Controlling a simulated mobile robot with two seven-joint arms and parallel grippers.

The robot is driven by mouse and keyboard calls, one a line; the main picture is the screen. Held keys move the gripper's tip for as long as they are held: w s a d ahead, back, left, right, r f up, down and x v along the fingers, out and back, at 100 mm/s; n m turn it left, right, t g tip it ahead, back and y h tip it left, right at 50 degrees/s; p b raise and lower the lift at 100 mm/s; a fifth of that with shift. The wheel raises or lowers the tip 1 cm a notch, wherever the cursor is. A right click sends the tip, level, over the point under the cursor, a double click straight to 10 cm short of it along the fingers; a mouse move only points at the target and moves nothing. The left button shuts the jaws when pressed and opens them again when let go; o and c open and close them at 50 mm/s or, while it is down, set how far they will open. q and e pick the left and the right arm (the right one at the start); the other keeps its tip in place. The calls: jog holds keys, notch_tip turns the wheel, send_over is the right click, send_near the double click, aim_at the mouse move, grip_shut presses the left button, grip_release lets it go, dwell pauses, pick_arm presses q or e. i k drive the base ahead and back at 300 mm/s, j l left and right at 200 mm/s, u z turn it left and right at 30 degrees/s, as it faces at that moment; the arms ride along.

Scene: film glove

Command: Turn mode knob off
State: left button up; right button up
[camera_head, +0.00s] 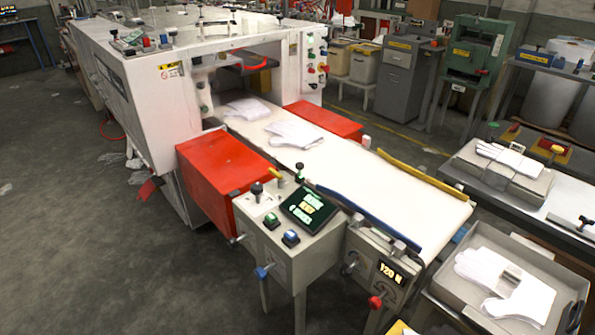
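No knob carries a label that I can read as mode, so I cannot tell which one it is. A grey control box (312,247) stands at the front centre. On its top are a black-topped knob (257,188) on a white plate, a dark ball-topped lever (299,171), a green button (271,219), a blue button (291,238) and a lit display (309,210). A blue handle (263,273) is on its front. A red knob (376,302) sits below a display reading about 120 on the conveyor end. Neither of my grippers is in view.
A white conveyor (390,190) with white gloves (293,135) runs from the large white machine (150,100). Red boxes (225,165) flank it. A grey tray (450,290) with gloves is at lower right. The floor at left (70,240) is mostly clear.

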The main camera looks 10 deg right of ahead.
aim_at(257, 188)
jog(key=i+j+z, duration=0.15)
jog(key=z, duration=0.25)
jog(key=i+j+z, duration=0.15)
jog(key=j+z, duration=0.15)
jog(key=z, duration=0.15)
jog(key=i+j+z, duration=0.1)
jog(key=j+z, duration=0.15)
jog(key=z, duration=0.15)
